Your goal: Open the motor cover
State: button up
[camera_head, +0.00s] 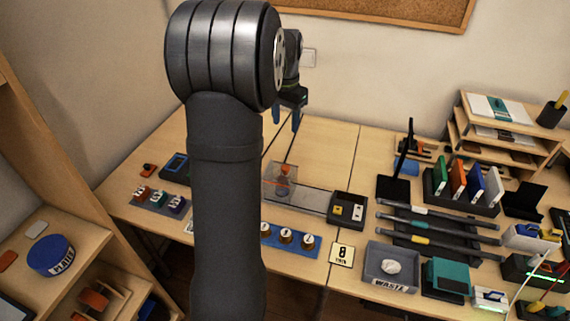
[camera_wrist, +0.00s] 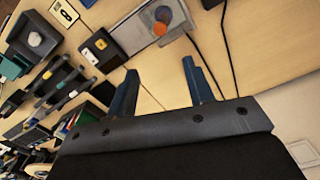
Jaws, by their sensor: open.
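A clear, see-through cover (camera_head: 268,181) stands at the left end of a long grey plate (camera_head: 312,201) on the table. An orange part (camera_head: 283,171) shows at the cover; I cannot tell the lid's exact position. In the wrist view the clear cover and the orange part (camera_wrist: 160,28) are at the top, beyond my fingertips. My gripper (camera_head: 286,123) is up behind the plate, apart from the cover. In the wrist view its two blue fingers (camera_wrist: 160,70) are spread with nothing between them. My own arm hides part of the table in the head view.
A black box with yellow and white switches (camera_head: 347,210) sits at the plate's right end. A blue strip with round knobs (camera_head: 288,239) lies in front. A dark cable (camera_head: 291,148) runs behind the cover. The waste bin (camera_head: 392,267) and racks crowd the right. Bare table lies behind the plate.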

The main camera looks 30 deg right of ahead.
aim_at(286, 167)
notch_tip(286, 167, down, 17)
jog(key=shift+f, duration=0.2)
dwell(0.3)
